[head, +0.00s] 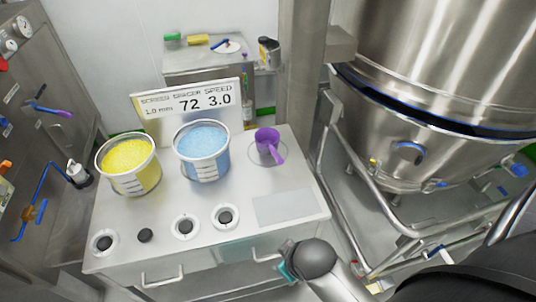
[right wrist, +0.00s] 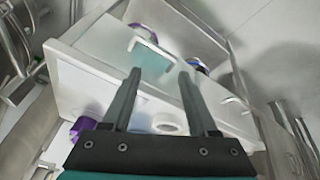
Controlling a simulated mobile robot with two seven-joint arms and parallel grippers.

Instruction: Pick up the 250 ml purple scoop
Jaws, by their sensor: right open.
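The purple scoop (head: 268,143) rests on the right part of the bench top, inside a thin round outline, with its handle pointing toward the front right. My right gripper (head: 287,271) is low in front of the bench, apart from the scoop; its fingers are hidden in the head view. In the right wrist view the two fingers (right wrist: 159,75) are spread with nothing between them. A purple thing (right wrist: 82,127) shows left of the fingers there, partly cut off by the gripper; I cannot tell if it is the scoop. My left gripper is not in view.
A yellow-filled tub (head: 128,164) and a blue-filled tub (head: 202,150) stand left of the scoop. A sign (head: 188,104) stands behind them. Several round fittings line the bench front. A large steel vessel (head: 430,90) is at the right. The front right bench top is clear.

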